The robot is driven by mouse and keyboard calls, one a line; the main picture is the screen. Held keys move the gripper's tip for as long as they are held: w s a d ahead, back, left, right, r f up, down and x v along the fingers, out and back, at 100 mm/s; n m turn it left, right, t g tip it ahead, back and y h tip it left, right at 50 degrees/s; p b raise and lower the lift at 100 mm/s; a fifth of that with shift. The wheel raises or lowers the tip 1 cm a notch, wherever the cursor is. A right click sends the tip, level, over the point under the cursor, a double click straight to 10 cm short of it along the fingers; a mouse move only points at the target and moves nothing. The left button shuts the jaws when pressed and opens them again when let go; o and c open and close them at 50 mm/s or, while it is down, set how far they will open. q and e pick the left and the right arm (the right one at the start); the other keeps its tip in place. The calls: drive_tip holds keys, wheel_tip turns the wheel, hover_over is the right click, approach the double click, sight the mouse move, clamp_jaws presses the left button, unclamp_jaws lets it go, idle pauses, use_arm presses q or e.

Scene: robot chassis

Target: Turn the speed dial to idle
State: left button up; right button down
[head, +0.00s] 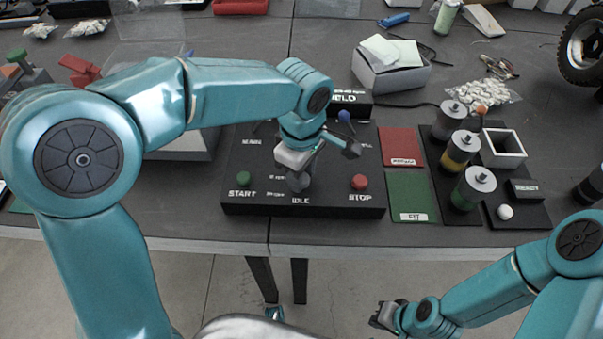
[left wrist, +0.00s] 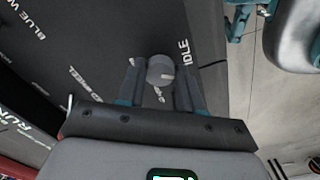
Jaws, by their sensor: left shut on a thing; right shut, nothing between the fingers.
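The speed dial (left wrist: 160,70) is a small round grey knob on the black control panel (head: 330,203). The left wrist view shows it between the two fingers of my left gripper (left wrist: 158,86), which is shut on it. The white IDLE label (left wrist: 186,53) is just right of the dial there, and at the panel's front edge in the head view (head: 300,201). A small mark shows on the knob, but its exact direction is hard to tell. In the head view my left gripper (head: 298,178) mostly hides the dial. My right gripper (head: 386,316) is shut and empty, in front of the table.
A green START button (head: 243,179) and a red STOP button (head: 359,182) flank the dial. A blue-topped lever (head: 344,116) stands behind it. Red (head: 401,146) and green (head: 411,195) mats lie right of the panel, then a tray with several capped cylinders (head: 473,188).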

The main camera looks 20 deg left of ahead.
use_arm(q)
drive_tip(key=n+b, duration=0.1)
drive_tip(key=n, duration=0.5)
drive_tip(key=shift+r, duration=0.15)
drive_tip(key=shift+w+n, duration=0.1)
drive_tip(key=shift+n, duration=0.2)
drive_tip(key=o, duration=1)
drive_tip(key=shift+o, duration=0.2)
wheel_tip(320, 180, up, 16)
drive_tip(key=p, duration=0.3)
drive_tip(key=shift+r, duration=0.15)
drive_tip(key=shift+s, duration=0.2)
